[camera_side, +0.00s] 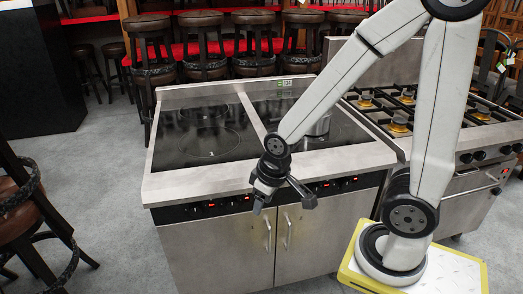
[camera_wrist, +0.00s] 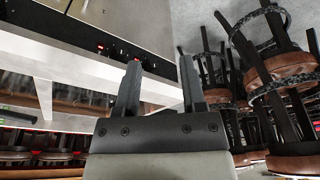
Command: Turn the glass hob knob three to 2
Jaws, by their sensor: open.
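The glass hob (camera_side: 203,140) is a black two-part cooktop set in a steel cabinet. Its black front control panel (camera_side: 210,208) carries small dark knobs and red displays, with one group on the left and another on the right (camera_side: 335,187). My gripper (camera_side: 283,203) is open and empty in front of the panel's middle, hiding part of it. In the wrist view my gripper (camera_wrist: 158,60) has its fingers spread, and the panel with red displays (camera_wrist: 118,50) lies beyond them to the left. The knobs are too small to read their settings, and I cannot tell which is knob three.
A gas range (camera_side: 470,135) stands right of the hob. Stools (camera_side: 255,45) line the back, and a chair (camera_side: 30,215) is at the left. The floor before the cabinet's left side is clear.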

